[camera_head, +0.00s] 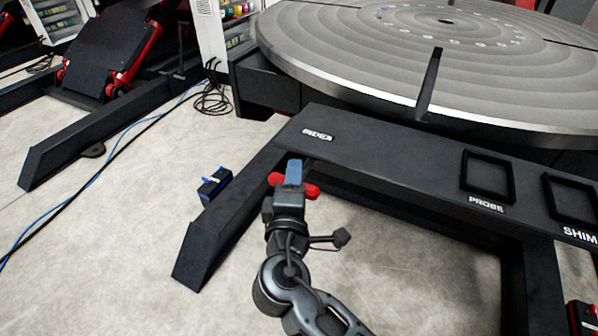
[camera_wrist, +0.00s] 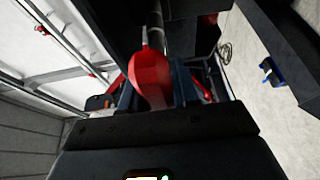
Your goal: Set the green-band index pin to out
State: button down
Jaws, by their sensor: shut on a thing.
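My gripper (camera_head: 294,175) is at the near-left end of the black frame, below the INDEX label (camera_head: 317,135). It is shut on a red handle (camera_head: 311,191), whose ends stick out on both sides of the blue fingers. In the wrist view, the red handle (camera_wrist: 151,78) sits between the fingers, and a grey metal shaft (camera_wrist: 155,20) runs from its far end towards dark structure. No green band can be made out in either view. How far the pin stands out cannot be told.
The black frame (camera_head: 400,187) runs to the right with PROBE (camera_head: 486,204) and SHIM (camera_head: 580,235) holders. A large round grey table (camera_head: 440,60) is behind it. A small blue-and-black device (camera_head: 213,186) is left of the frame leg. Cables cross the floor at left.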

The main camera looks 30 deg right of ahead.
jog(key=c, duration=1.2)
grip_release()
jog(key=shift+s+a, duration=0.15)
jog(key=shift+a, duration=0.1)
jog(key=v, duration=0.8)
jog(key=shift+d+f, duration=0.15)
jog(key=s+d+f+m+g+y+p, duration=0.15)
jog(key=s+f+y, duration=0.25)
jog(key=s, duration=0.5)
jog(key=s+d+f+g+y+p, duration=0.1)
jog(key=s+d+f+y+p, duration=0.2)
jog(key=s, duration=0.6)
jog(key=s+d+r+m+t+y+p, duration=0.1)
jog(key=s+d+r+m+t+y, duration=0.1)
jog(key=s+r+m, duration=0.8)
jog(key=s+r, duration=0.5)
jog(key=shift+r+y+p, duration=0.25)
jog(key=shift+y+p, duration=0.05)
jog(key=shift+p, duration=0.1)
